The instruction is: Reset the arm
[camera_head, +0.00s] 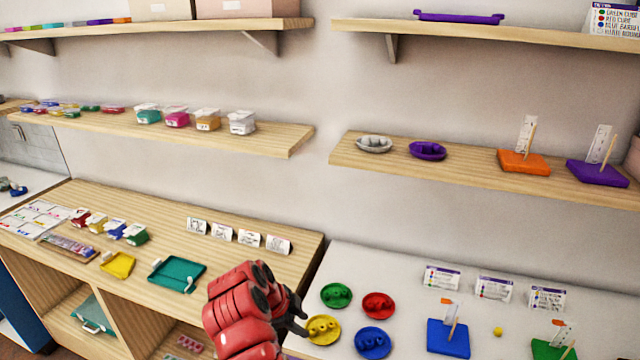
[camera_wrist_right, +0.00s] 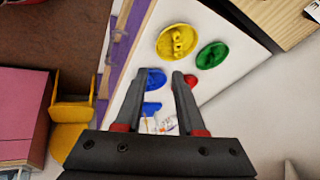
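My right gripper (camera_head: 297,315), with dark fingers on a red arm, is at the bottom middle of the head view, left of the coloured dishes. In the right wrist view its two fingers (camera_wrist_right: 158,76) stand apart with nothing held between them. The yellow dish (camera_head: 322,329), green dish (camera_head: 336,295), red dish (camera_head: 378,305) and blue dish (camera_head: 373,342) sit on the white table. The yellow dish (camera_wrist_right: 176,42) and green dish (camera_wrist_right: 212,56) lie beyond the fingertips in the wrist view. My left gripper is not in view.
A blue peg board (camera_head: 447,340), a yellow bead (camera_head: 497,332) and a green peg board (camera_head: 548,350) are on the white table (camera_head: 400,275). The wooden table (camera_head: 225,205) at left holds a teal tray (camera_head: 178,273). A shelf (camera_head: 480,180) with peg boards hangs above the white table.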

